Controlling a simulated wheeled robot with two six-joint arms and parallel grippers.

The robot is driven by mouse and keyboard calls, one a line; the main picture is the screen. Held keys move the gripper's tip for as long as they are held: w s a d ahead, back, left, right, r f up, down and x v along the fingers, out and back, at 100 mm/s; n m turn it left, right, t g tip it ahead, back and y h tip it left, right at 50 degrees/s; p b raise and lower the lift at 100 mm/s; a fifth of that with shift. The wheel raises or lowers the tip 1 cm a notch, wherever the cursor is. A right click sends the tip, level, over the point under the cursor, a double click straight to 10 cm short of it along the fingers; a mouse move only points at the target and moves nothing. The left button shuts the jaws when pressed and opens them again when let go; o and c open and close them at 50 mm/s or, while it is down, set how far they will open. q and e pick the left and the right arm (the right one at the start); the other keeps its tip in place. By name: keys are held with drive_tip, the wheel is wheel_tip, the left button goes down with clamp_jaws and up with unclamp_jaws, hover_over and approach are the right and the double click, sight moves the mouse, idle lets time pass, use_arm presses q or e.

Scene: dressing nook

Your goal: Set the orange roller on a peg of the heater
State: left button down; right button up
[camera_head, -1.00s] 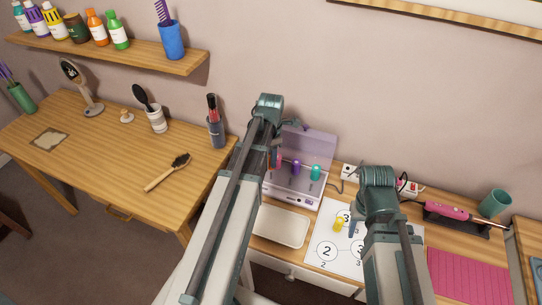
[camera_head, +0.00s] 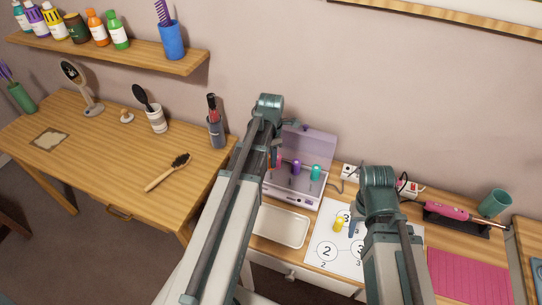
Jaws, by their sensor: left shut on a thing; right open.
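The heater (camera_head: 290,197) is a pale case with a raised lilac lid on the right-hand table. A purple roller (camera_head: 296,167) and a teal roller (camera_head: 316,172) stand upright on it. A pink roller (camera_head: 279,160) shows beside my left arm. My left gripper (camera_head: 271,157) is over the heater's left part, mostly hidden behind its own arm. A sliver of the orange roller (camera_head: 269,161) shows there, in the shut jaws; its lower end and any peg under it are hidden. My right gripper (camera_head: 353,226) is open and empty over the numbered mat, beside a yellow roller (camera_head: 340,224).
A cream tray (camera_head: 282,227) lies in front of the heater. The numbered white mat (camera_head: 322,262) is right of it. A pink curling tool (camera_head: 447,212), a green cup (camera_head: 495,203) and a magenta mat (camera_head: 468,274) are further right. A hairbrush (camera_head: 167,173) lies on the left table.

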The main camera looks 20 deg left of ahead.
sight(271, 169)
use_arm(q)
drive_tip(key=shift+f+b, duration=3.3)
use_arm(e)
drive_tip(key=shift+f, duration=3.3)
use_arm(q)
drive_tip(key=c, duration=0.5)
unclamp_jaws()
drive_tip(key=shift+r, duration=0.1)
use_arm(e)
drive_tip(key=shift+r, duration=0.15)
use_arm(q)
wheel_tip(271, 169, up, 15)
drive_tip(key=p, duration=1.4)
drive_tip(key=shift+f+p, duration=0.2)
drive_tip(key=shift+p, duration=0.2)
use_arm(e)
wheel_tip(271, 169, up, 14)
drive_tip(key=shift+r, duration=0.25)
